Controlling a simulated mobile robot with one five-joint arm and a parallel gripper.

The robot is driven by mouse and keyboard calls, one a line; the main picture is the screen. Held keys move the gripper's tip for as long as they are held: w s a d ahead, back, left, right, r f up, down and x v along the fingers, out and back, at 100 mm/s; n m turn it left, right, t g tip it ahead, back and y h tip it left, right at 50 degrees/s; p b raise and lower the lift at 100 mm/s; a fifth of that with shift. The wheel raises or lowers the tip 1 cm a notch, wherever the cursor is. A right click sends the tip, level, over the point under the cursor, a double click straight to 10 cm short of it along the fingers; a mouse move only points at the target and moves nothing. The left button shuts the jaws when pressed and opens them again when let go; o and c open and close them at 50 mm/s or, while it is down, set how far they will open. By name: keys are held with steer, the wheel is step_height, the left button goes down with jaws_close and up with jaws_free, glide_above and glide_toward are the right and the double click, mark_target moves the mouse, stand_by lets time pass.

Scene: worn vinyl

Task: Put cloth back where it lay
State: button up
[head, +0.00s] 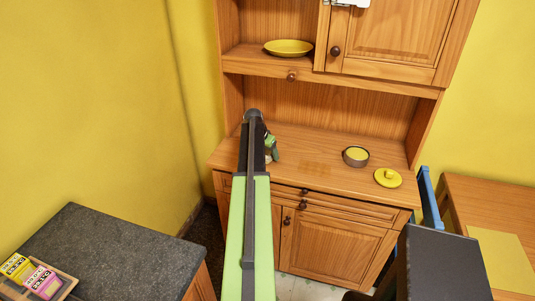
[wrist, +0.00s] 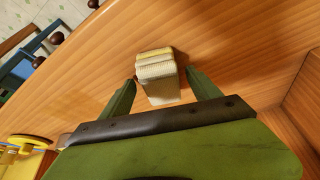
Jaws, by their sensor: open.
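A small folded cloth (wrist: 158,88), pale with a yellowish band, sits on the wooden worktop in the wrist view. My gripper (wrist: 161,77) is open, with one green finger on each side of the cloth. Gaps show between the cloth and both fingers. In the head view my gripper (head: 271,147) is low over the left part of the cabinet's worktop (head: 315,170). My arm hides most of that spot there, and I cannot make out the cloth clearly.
A bowl (head: 356,157) with yellow inside and a yellow lid (head: 388,177) stand to the right on the worktop. A yellow plate (head: 289,47) is on the shelf above. A grey counter (head: 120,255) is at left, a blue chair (head: 430,200) at right. The worktop's middle is clear.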

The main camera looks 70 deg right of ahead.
steer(key=shift+p+v, duration=3.6)
steer(key=shift+v, duration=0.35)
steer(key=shift+a, duration=0.1)
steer(key=p+v, duration=1.6)
steer(key=v, duration=0.1)
steer(key=shift+a, duration=0.2)
steer(key=shift+w, duration=0.15)
